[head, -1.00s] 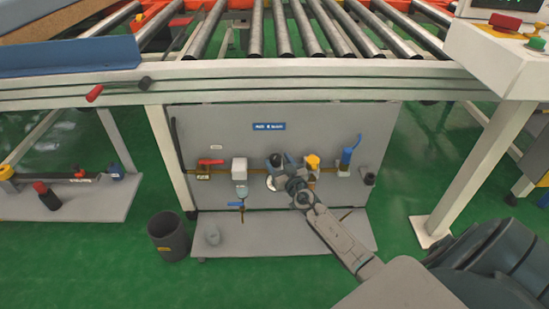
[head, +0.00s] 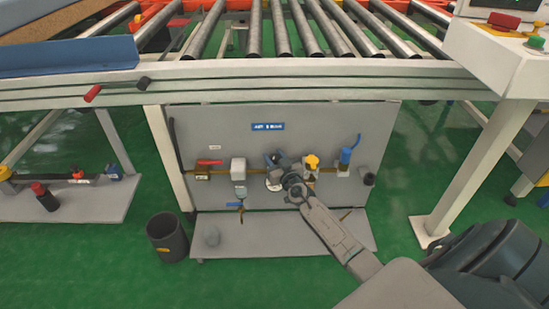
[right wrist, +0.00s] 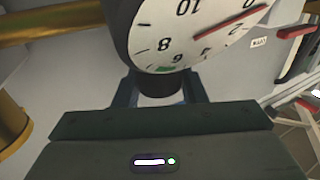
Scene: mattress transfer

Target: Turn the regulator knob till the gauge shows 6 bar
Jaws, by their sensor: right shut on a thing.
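The gauge (right wrist: 190,45) fills the top of the right wrist view, its white dial seen tilted and cut off by the frame edge. Its red needle crosses the dial between the 0 and the 2; the exact reading is hard to tell. A green mark sits low on the rim. The regulator knob (right wrist: 160,88) is a dark round part just below the gauge, largely hidden by my gripper. My right gripper (right wrist: 158,98) is shut on it, one finger on each side. In the head view my right gripper (head: 277,165) hides most of the regulator. My left gripper is out of view.
A dark bin (head: 167,238) stands on the floor at left. The roller conveyor is above.

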